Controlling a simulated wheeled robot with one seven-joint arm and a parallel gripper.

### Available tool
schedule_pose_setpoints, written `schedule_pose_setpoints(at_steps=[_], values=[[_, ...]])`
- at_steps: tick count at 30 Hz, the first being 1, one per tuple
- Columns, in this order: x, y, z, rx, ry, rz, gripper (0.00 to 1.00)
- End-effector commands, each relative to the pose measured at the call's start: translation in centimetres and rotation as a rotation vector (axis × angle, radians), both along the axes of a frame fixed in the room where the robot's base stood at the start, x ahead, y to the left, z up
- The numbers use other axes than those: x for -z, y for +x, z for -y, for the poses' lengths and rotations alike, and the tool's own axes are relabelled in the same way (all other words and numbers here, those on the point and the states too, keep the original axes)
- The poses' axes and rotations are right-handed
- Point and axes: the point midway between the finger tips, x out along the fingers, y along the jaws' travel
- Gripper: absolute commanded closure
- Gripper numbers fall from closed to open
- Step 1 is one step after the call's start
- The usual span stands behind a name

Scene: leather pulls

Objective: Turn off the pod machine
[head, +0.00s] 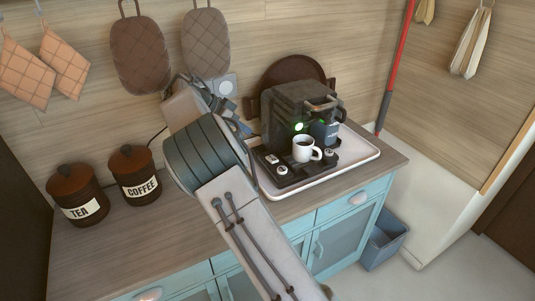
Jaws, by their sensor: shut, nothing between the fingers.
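The pod machine (283,104) is a dark boxy appliance with a metal handle on top. It stands on a white-rimmed tray (357,165) at the right of the counter. A round green light (298,127) glows on its front. A white mug (303,150) stands in front of it, beside a dark blue container (331,131). My arm reaches up from the bottom, left of the machine. My gripper (243,128) is shut and empty, just left of the machine, partly hidden behind my arm. Whether it touches the machine cannot be told.
A tea jar (74,194) and a coffee jar (133,173) stand at the left of the counter (120,240). A wall socket (224,86), hanging mitts and a round brown board (292,70) are behind. A blue bin (385,240) stands on the floor at right.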

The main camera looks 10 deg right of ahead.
Motion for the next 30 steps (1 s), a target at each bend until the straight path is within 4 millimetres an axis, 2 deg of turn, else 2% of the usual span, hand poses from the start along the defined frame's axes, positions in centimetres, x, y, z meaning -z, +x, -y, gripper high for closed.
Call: schedule_pose_setpoints(at_steps=[4,8,19,24,30], values=[[0.4,0.1,0.5,0.000,0.000,-0.002,1.00],[1.6,0.1,1.8,0.003,0.000,-0.004,1.00],[6.9,0.8,7.4,0.002,0.000,-0.005,1.00],[9.4,0.4,7.4,-0.002,0.000,-0.004,1.00],[10.7,0.2,7.4,-0.002,0.001,-0.001,1.00]])
